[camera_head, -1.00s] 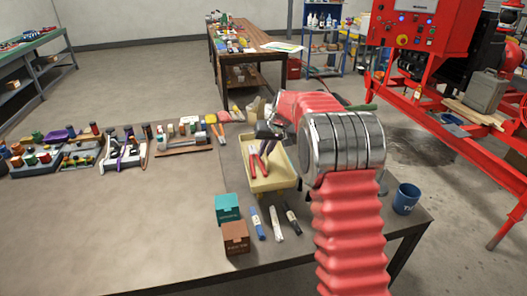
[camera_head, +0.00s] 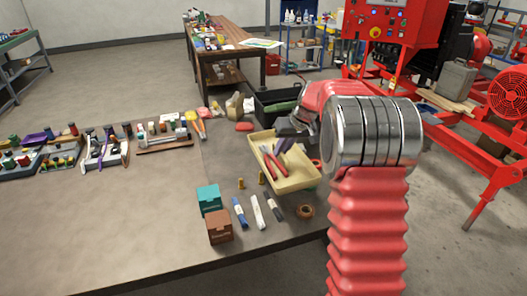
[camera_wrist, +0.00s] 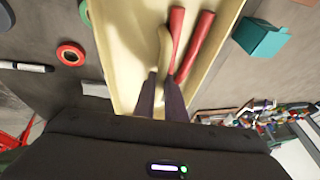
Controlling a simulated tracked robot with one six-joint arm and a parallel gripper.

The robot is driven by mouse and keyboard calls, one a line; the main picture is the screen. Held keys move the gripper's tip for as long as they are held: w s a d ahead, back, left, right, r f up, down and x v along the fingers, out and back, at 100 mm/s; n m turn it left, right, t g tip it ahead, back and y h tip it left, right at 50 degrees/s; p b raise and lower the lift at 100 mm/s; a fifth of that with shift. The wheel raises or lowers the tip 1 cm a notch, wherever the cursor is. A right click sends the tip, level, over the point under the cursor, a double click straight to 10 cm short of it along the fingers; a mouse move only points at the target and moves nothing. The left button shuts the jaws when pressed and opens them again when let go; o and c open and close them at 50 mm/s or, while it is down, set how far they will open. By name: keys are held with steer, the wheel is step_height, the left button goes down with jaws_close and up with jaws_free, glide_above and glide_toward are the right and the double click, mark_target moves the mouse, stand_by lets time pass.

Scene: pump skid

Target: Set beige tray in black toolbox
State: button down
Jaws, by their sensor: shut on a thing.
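The beige tray (camera_head: 291,184) is at the right part of the workbench in the head view, with red-handled pliers (camera_head: 273,163) lying in it. In the wrist view the tray (camera_wrist: 130,60) fills the upper middle, with the red handles (camera_wrist: 190,45) inside. My gripper (camera_wrist: 163,78) is shut on a narrow beige piece in the middle of the tray. The tray looks raised off the bench, slightly tilted. The black toolbox (camera_head: 262,111) stands open behind the tray, partly hidden by my arm. Something green shows in it.
A teal box (camera_head: 208,198), a brown box (camera_head: 219,227), several markers (camera_head: 258,211) and a tape roll (camera_head: 305,211) lie in front of the tray. Tool racks (camera_head: 105,150) stand at left. The bench's front left is clear.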

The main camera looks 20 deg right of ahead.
steer(key=s+d+r+m, duration=0.1)
steer(key=s+d+r, duration=0.3)
steer(key=s+d, duration=0.3)
steer(key=s+d+r+m+h, duration=0.1)
steer(key=s+d+r+m, duration=0.1)
steer(key=s+d, duration=0.6)
steer(key=d+r, duration=0.1)
steer(key=d, duration=0.5)
steer(key=shift+s+d+r+m+t, duration=0.2)
steer(key=shift+d+r+m+t, duration=0.1)
steer(key=shift+r+t, duration=0.1)
steer(key=shift+a, duration=0.1)
